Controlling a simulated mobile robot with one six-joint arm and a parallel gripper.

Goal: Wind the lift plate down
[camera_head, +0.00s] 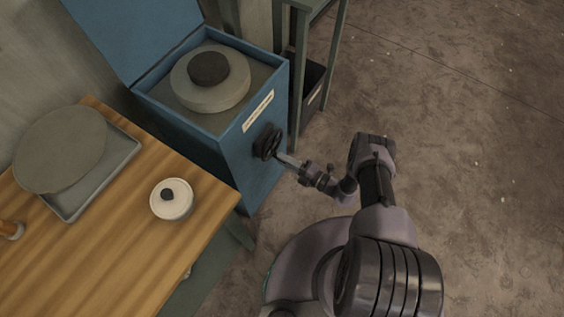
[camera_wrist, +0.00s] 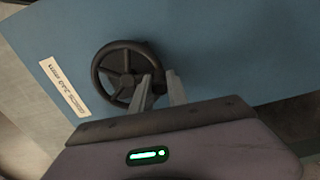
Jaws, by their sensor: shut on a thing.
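A blue box (camera_head: 222,142) stands with its lid open. A flat grey plate (camera_head: 262,76) lies near the top of the box, just below the rim. A dark spoked handwheel (camera_head: 267,143) is mounted on the box's side; it shows large in the wrist view (camera_wrist: 122,63). My gripper (camera_head: 284,159) reaches the wheel from the right. In the wrist view my gripper (camera_wrist: 160,88) is shut on the handwheel at the right of its rim. The exact part between the fingers is partly hidden.
A round grey disc with a dark top (camera_head: 212,85) rests on the plate. A wooden table (camera_head: 110,260) at left holds a tray (camera_head: 112,172) with a large disc, and a white lidded pot (camera_head: 172,203). A green stand (camera_head: 300,70) is behind the box. Floor at right is clear.

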